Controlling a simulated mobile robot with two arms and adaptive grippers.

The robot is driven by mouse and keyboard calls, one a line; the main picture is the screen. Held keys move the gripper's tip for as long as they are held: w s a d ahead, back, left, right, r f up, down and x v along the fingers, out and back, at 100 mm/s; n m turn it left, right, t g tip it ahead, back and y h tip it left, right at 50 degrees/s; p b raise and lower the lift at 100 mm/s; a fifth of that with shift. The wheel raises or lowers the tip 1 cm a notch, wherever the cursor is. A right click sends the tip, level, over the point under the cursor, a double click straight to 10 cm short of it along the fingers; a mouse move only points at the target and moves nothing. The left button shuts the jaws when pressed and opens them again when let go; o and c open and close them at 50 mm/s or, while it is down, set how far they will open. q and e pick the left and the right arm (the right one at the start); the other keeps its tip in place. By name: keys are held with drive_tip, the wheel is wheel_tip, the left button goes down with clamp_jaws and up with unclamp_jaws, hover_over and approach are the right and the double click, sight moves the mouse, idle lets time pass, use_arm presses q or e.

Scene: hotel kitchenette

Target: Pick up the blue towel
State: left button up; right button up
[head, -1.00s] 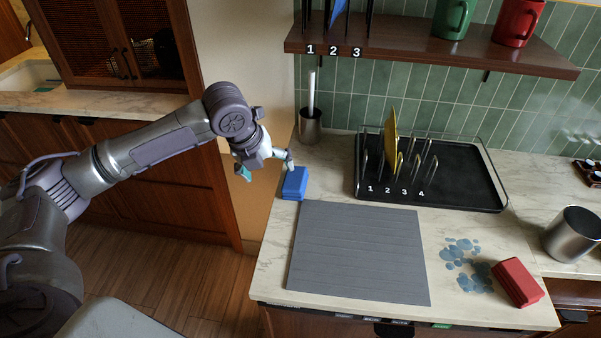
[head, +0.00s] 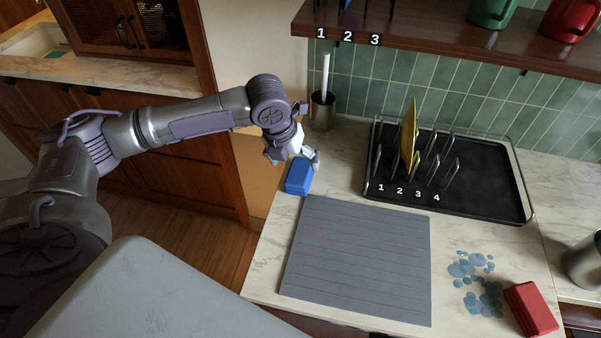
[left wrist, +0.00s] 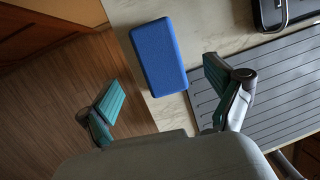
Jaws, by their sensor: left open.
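The blue towel (head: 298,176) is a folded blue block at the left edge of the counter, just behind the grey ribbed mat. In the left wrist view the towel (left wrist: 158,57) lies ahead of and between the fingers, nearer the right one. My left gripper (head: 292,158) is at the towel's far side in the head view. In the left wrist view the left gripper (left wrist: 163,98) is open, with teal pads apart and nothing between them. The left finger is over the floor, beyond the counter edge. My right gripper is not in view.
The grey ribbed mat (head: 357,260) lies in front of the towel. A black rack (head: 480,192) with a yellow plate (head: 408,135) stands behind. A red block (head: 530,308) and blue spots (head: 475,280) are at right. A shelf (head: 430,35) overhangs the back.

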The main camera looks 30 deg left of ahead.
sight(299, 171)
use_arm(q)
drive_tip(key=shift+p+x, duration=0.45)
drive_tip(key=shift+x, duration=0.3)
drive_tip(key=x, duration=0.2)
drive_tip(key=shift+w+d+f+p, duration=0.1)
drive_tip(key=shift+w+f+p, duration=0.05)
drive_tip(key=shift+f+p, duration=0.2)
drive_tip(key=shift+w+f, duration=0.2)
drive_tip(key=shift+f, duration=0.25)
drive_tip(key=shift+s, duration=0.1)
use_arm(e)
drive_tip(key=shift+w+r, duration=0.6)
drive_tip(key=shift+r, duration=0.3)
use_arm(q)
drive_tip(key=shift+f+p, duration=0.25)
drive_tip(key=shift+p, duration=0.05)
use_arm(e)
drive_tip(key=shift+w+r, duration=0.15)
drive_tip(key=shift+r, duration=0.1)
use_arm(q)
drive_tip(key=shift+c, duration=0.4)
drive_tip(key=c, duration=1.2)
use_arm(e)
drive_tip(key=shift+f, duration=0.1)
